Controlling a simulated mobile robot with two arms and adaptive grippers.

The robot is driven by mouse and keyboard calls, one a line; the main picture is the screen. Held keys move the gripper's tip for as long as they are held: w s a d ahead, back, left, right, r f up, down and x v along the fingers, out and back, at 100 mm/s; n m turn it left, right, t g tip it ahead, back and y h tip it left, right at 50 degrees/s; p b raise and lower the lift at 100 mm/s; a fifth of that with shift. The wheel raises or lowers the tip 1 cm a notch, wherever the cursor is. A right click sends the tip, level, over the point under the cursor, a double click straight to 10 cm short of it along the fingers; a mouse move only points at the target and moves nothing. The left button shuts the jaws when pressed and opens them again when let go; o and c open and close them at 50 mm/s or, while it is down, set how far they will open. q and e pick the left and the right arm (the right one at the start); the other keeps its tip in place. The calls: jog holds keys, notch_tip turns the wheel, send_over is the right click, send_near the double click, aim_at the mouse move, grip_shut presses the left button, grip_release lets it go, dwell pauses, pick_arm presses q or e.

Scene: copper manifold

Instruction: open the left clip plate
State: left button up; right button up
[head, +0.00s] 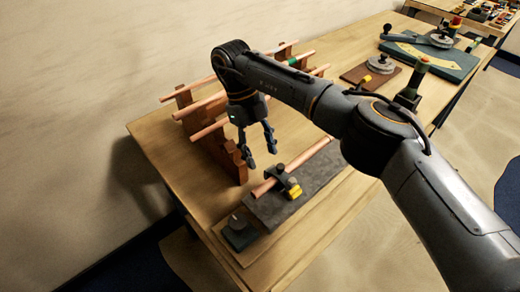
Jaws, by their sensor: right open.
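A dark clip plate (277,173) sits across a copper pipe (309,155) near the pipe's left end, on a dark grey board (263,208). A yellow knob or catch (293,190) is at its front side. Whether the plate is shut or raised is too small to tell. My right gripper (261,157) is open and empty, with its fingers pointing down, above and slightly left of the clip plate, apart from it. My arm may hide part of the board's right end. My left gripper is not in view.
A wooden rack (224,156) holds several copper pipes just left of and behind my right gripper. A small block with a round top (238,229) is at the table's near left corner. A round grey fixture (380,64) and a teal-based bending tool (445,62) stand farther back.

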jog(key=p+v, duration=0.1)
jog(key=v, duration=0.5)
dwell(0.3)
dwell(0.4)
